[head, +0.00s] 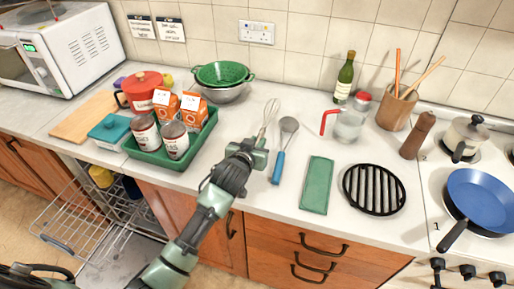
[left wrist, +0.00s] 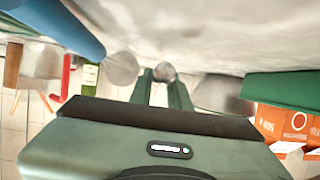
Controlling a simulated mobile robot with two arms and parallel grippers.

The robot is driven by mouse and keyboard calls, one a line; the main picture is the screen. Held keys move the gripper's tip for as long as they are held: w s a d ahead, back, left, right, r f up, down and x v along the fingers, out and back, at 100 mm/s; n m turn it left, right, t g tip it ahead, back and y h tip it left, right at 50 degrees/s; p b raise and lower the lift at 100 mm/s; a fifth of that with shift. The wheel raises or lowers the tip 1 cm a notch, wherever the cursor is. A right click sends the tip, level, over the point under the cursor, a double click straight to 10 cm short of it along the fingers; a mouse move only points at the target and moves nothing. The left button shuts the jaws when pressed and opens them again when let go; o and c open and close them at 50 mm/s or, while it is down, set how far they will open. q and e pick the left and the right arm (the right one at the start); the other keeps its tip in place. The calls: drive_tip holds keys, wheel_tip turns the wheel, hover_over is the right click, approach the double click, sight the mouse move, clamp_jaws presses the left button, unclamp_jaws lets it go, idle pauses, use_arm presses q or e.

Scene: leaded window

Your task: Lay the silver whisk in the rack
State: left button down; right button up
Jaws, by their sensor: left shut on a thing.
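The silver whisk (head: 269,113) is in my left gripper (head: 256,148), over the counter, with its wire head pointing up and away in the head view. My left gripper is shut on its lower part, which the jaws mostly hide. In the left wrist view a rounded grey end of it (left wrist: 163,72) shows between the fingertips (left wrist: 163,90). The wire rack (head: 67,243) is pulled out of the open cabinet-height appliance at the lower left, below counter level. A yellow cup (head: 101,176) and a dark blue item (head: 131,187) are at its back. My right gripper is out of view.
A green tray (head: 197,144) with cans and orange cartons stands left of my gripper. A blue-handled ladle (head: 279,165) lies just right. Further right are a green mat (head: 317,185), a black trivet (head: 374,189) and a blue pan (head: 480,201). The counter's front edge lies between whisk and rack.

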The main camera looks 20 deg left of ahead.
use_arm(q)
drive_tip(key=shift+f, duration=1.2)
drive_tip(key=shift+f, duration=0.1)
drive_tip(key=shift+f, duration=0.15)
drive_tip(key=c, duration=1.3)
unclamp_jaws()
drive_tip(key=shift+r, duration=0.2)
